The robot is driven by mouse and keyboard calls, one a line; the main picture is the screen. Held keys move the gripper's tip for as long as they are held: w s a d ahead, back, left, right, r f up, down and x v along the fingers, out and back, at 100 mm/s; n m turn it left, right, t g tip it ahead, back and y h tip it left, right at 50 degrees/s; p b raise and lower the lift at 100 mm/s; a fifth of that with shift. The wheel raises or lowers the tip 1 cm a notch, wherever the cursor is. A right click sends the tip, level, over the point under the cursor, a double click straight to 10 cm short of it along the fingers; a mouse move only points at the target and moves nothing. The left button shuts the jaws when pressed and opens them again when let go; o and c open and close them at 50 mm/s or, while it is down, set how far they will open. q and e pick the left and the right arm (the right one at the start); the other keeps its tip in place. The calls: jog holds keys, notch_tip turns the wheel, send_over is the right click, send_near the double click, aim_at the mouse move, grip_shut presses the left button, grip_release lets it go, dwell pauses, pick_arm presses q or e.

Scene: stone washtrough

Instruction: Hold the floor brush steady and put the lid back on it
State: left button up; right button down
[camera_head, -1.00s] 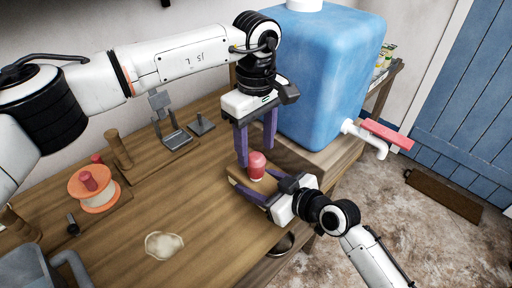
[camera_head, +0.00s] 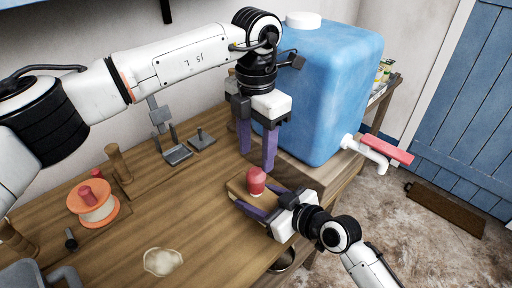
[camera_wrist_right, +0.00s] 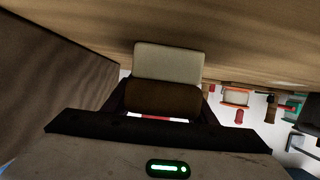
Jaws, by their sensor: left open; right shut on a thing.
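The floor brush (camera_head: 236,188) is a low block, brown with a pale part in the right wrist view (camera_wrist_right: 163,98). It lies near the front right edge of the wooden table. My right gripper (camera_head: 252,202) is shut on it from the right, a finger on each side. A red rounded cap, which looks like the lid (camera_head: 257,182), stands upright on top of the block. I cannot tell how firmly it sits. My left gripper (camera_head: 257,163) is open and empty, fingers pointing down just above the cap.
A large blue water tank (camera_head: 330,95) with a tap stands close behind and right of my left gripper. A spool (camera_head: 95,205), a wooden peg (camera_head: 120,165) and a grey metal holder (camera_head: 175,152) stand left.

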aim_at(256, 172)
pick_arm(q)
jog(key=shift+r+n, duration=0.1)
jog(key=shift+n, duration=0.4)
jog(key=shift+f, duration=4.05)
jog(key=c, duration=1)
jog(key=o, duration=1.2)
notch_tip(256, 172, up, 12)
jog(key=shift+r, duration=0.1)
